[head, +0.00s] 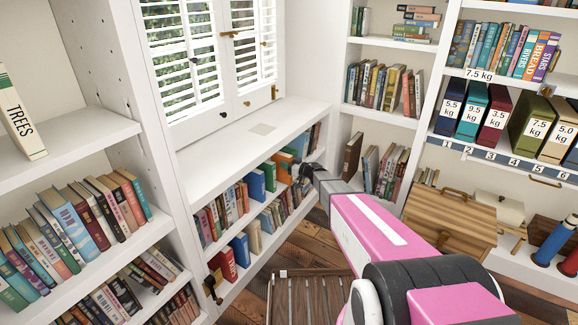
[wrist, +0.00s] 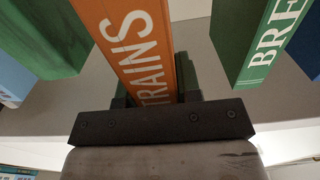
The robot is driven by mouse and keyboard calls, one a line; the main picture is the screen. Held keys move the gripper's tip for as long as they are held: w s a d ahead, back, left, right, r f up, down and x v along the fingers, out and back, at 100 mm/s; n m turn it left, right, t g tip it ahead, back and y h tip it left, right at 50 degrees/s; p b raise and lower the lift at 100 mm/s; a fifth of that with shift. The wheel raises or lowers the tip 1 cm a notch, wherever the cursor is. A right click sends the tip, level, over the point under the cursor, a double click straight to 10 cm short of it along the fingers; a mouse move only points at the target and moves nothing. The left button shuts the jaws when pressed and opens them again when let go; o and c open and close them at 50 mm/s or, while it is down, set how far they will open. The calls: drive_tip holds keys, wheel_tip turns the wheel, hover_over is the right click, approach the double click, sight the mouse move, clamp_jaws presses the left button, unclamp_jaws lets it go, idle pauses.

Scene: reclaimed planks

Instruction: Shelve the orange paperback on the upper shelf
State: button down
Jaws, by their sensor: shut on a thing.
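The orange paperback (wrist: 140,45), with TRAINS on its spine, is between my gripper's fingers (wrist: 155,95) in the wrist view. My gripper is shut on it at the spine end. In the head view the orange book (head: 284,167) is at the upper row of the low bookcase under the window, with my gripper (head: 304,172) at its front. The upper shelf (wrist: 215,110) shows pale around it. I cannot tell whether the book's bottom touches the shelf. The fingertips are partly hidden.
A green book (wrist: 45,35) stands left of the paperback, and a green book lettered BRE (wrist: 268,45) stands right, with gaps between. A lower row of books (head: 253,235) is below. A slatted wooden piece (head: 310,295) is on the floor. A wooden box (head: 452,222) stands right.

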drive_tip(key=shift+a+f, duration=0.1)
drive_tip(key=shift+f, duration=0.1)
idle(0.6)
drive_tip(key=c, duration=0.7)
unclamp_jaws()
